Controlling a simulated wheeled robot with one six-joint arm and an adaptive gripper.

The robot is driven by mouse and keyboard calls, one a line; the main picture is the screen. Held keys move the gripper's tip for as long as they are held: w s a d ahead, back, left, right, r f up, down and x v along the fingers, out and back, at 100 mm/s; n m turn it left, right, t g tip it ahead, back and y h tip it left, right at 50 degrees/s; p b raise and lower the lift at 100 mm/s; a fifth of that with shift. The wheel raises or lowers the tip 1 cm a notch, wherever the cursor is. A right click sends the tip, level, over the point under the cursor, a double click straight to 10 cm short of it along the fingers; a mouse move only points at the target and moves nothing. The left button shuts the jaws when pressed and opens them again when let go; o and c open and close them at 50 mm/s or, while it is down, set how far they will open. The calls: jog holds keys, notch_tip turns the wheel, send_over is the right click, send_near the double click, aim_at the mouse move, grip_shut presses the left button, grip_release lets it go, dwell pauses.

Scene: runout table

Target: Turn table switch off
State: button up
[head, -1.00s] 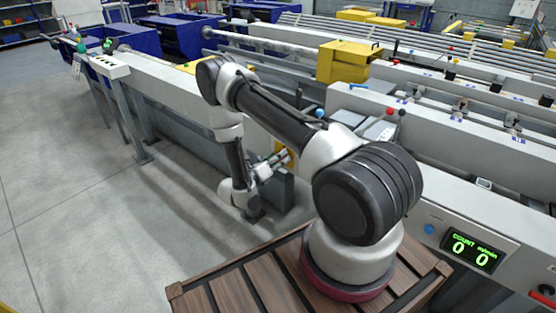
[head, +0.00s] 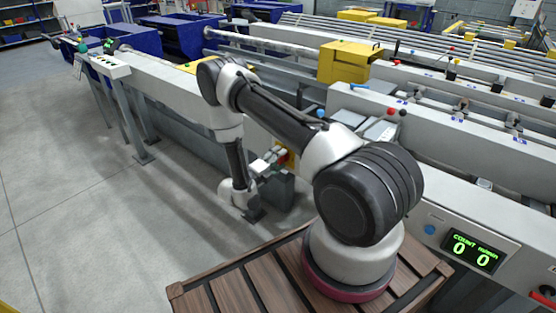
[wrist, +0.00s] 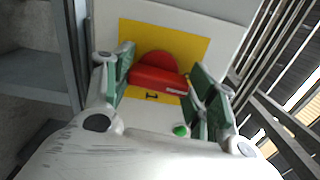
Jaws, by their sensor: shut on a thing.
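The table switch is a red rotary handle (wrist: 158,78) on a yellow plate (wrist: 190,42), seen in the wrist view with its bar lying nearly level across the picture. My gripper (wrist: 163,74) has its green-padded fingers on either side of the bar, shut on it. In the head view my gripper (head: 271,161) is at the switch, low on the table's side, and the fingers and arm mostly hide the red and yellow there.
A green button (wrist: 180,131) sits below the yellow plate, close to the right finger. A count display (head: 472,250) reads 0 and 0 at the right. A yellow box (head: 348,62) stands on the runout table. Open grey floor (head: 70,190) lies at the left.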

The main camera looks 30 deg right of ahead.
jog(key=shift+n, duration=0.6)
jog(key=o, duration=1)
jog(key=shift+a, duration=0.1)
jog(key=v, duration=1.2)
